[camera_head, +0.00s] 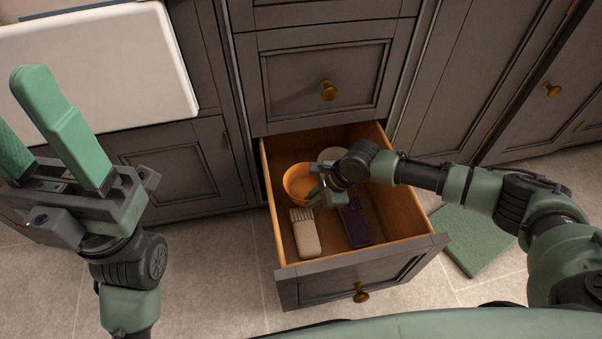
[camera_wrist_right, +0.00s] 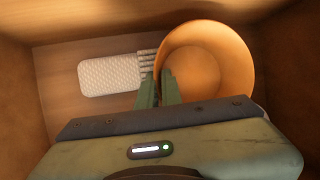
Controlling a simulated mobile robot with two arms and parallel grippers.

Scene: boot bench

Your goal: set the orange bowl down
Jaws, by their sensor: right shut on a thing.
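The orange bowl (camera_head: 298,181) is inside the open drawer, toward its back left. It looks upright, and in the right wrist view the bowl (camera_wrist_right: 211,62) opens toward the camera. My right gripper (camera_head: 322,196) reaches down into the drawer and is shut on the near rim of the bowl. Its fingers (camera_wrist_right: 160,88) straddle the rim in the wrist view. I cannot tell whether the bowl's base touches the drawer floor. My left gripper (camera_head: 30,110) is open and empty at the far left, outside the drawer.
The drawer (camera_head: 411,245) also holds a beige ribbed-end item (camera_head: 305,236), a dark purple one (camera_head: 355,225) and a pale round thing (camera_head: 331,155), partly hidden by my right arm. A white sink (camera_head: 100,70) is at upper left. A green mat (camera_head: 470,238) lies on the floor.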

